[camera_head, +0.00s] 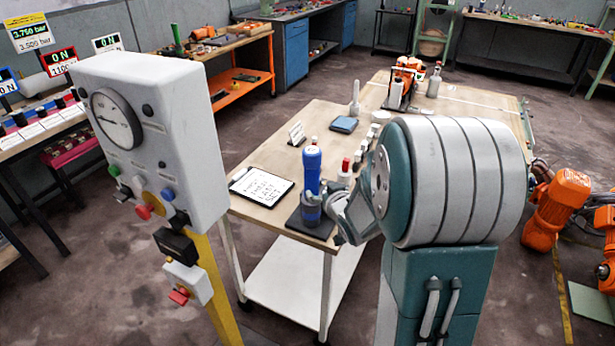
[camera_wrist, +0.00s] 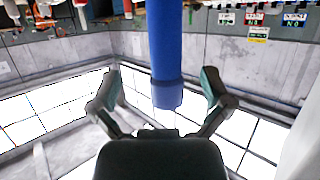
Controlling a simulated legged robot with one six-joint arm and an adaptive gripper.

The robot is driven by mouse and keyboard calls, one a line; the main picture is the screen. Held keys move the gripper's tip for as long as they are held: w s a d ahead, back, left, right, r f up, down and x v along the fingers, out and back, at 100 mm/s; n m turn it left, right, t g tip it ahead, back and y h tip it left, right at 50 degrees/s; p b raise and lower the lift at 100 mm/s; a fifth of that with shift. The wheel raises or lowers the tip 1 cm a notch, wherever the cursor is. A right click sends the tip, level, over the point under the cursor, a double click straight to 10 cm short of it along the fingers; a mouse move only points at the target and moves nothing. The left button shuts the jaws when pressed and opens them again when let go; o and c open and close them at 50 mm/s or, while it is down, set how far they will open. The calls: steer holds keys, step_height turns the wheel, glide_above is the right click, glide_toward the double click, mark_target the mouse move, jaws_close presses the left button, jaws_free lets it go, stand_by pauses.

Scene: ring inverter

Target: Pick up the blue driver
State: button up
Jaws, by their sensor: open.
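The blue driver (camera_head: 312,168) stands upright on a dark base at the near corner of the wooden-topped table. My gripper (camera_head: 325,203) is low beside it, and its fingers partly overlap the driver's lower part. In the wrist view the blue driver (camera_wrist: 166,45) comes down from the top edge, in the space between the two fingertips of my gripper (camera_wrist: 160,78). The fingers are spread wide, with a visible gap on each side of the driver. I cannot tell how deep the driver sits between them.
A clipboard (camera_head: 261,186) lies left of the driver. A red-capped bottle (camera_head: 345,170) stands close on its right, with a blue box (camera_head: 344,125) behind. A grey gauge panel (camera_head: 150,140) stands at the left. An orange robot arm (camera_head: 562,200) is at the right.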

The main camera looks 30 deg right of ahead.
mark_target(314, 184)
steer(key=x, duration=0.2)
steer(key=shift+w+d+f, duration=0.15)
steer(key=shift+w+d, duration=0.05)
steer(key=shift+w, duration=0.1)
steer(key=shift+w+a+f, duration=0.15)
steer(key=shift+w+a, duration=0.05)
steer(key=shift+w, duration=0.35)
steer(key=x, duration=0.2)
steer(key=a+x, duration=0.1)
steer(key=shift+w+d+f, duration=0.1)
steer(key=shift+w+f, duration=0.1)
steer(key=shift+w, duration=0.2)
steer(key=shift+w+d+f, duration=0.1)
steer(key=shift+w+d, duration=0.15)
steer(key=shift+w, duration=0.2)
steer(key=shift+d, duration=0.15)
steer(key=shift+a, duration=0.2)
jaws_close()
